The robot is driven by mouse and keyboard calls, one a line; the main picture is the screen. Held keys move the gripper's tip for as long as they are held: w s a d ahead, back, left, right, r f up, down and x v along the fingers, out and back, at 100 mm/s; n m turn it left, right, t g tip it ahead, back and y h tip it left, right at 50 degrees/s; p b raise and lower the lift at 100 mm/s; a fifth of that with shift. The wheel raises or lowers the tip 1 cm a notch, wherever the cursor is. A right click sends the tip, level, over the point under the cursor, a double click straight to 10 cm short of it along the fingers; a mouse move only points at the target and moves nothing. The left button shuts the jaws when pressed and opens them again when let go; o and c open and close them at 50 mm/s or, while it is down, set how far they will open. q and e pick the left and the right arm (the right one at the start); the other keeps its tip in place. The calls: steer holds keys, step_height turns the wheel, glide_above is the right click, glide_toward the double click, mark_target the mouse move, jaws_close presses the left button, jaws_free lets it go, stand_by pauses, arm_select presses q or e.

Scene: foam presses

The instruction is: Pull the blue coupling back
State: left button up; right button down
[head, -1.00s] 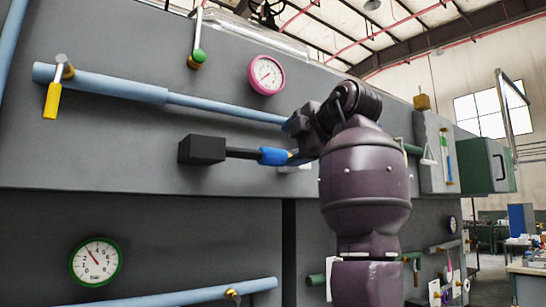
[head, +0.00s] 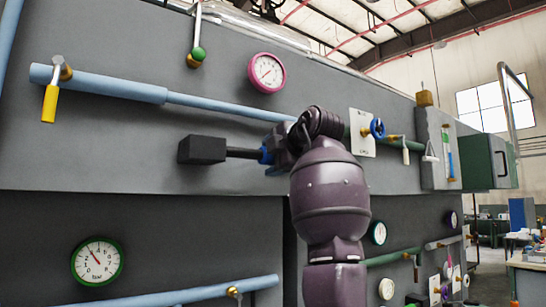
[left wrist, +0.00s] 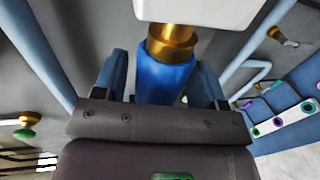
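The blue coupling (head: 265,156) sits at the end of a short dark hose (head: 240,153) from a black box (head: 203,150) on the grey panel. My left gripper (head: 277,152) is at the coupling and hides its right part in the head view. In the left wrist view the coupling (left wrist: 164,82) stands between the two fingers of the left gripper (left wrist: 160,75). The fingers are apart, one on each side, with a narrow gap at the left one. A brass fitting (left wrist: 173,42) joins the coupling to a white block (left wrist: 195,12). My right gripper is not in view.
A light blue pipe (head: 225,107) runs above the coupling, with a pink-rimmed gauge (head: 267,73) over it. A white plate with a blue handwheel (head: 377,128) and a green pipe (head: 415,146) lie to the right.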

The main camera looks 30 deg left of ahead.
mark_target(257, 154)
arm_select(q)
steer(key=c, duration=1.1)
steer(key=shift+s+a+f+b, duration=0.1)
steer(key=shift+s+a+b, duration=0.05)
steer(key=shift+s+b, duration=0.25)
steer(key=s, duration=0.1)
steer(key=s+a+b, duration=0.1)
steer(key=s, duration=0.1)
steer(key=shift+s+a, duration=0.1)
steer(key=shift+a, duration=0.05)
steer(key=o, duration=1)
steer(key=shift+o, duration=1.2)
steer(key=shift+s+a, duration=0.1)
steer(key=shift+s, duration=0.05)
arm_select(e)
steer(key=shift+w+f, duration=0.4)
arm_select(q)
steer(key=shift+d, duration=0.2)
